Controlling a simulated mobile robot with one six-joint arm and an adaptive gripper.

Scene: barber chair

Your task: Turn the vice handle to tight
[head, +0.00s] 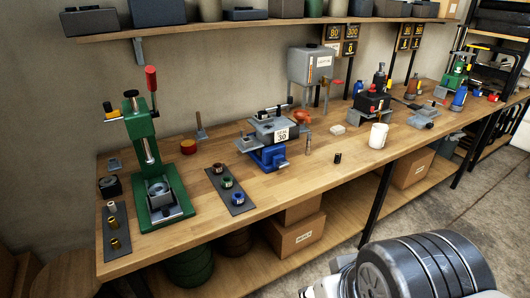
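What looks like the vice (272,153) stands on the wooden workbench (230,213), left of the middle in the head view. It has a blue lower body and grey upper parts, with a white label reading 30 on its front. Thin dark bars show along its top and left side. I cannot tell which of these is the vice handle, or how far it is turned. My gripper is not in view, so its distance from the vice does not show.
A green press (153,170) with a red-tipped lever stands to the left. A dark strip (222,180) with several coloured rings lies left of the vice. A white mug (378,136) stands to the right. A shelf (230,26) runs above. Concrete floor (440,205) lies in front.

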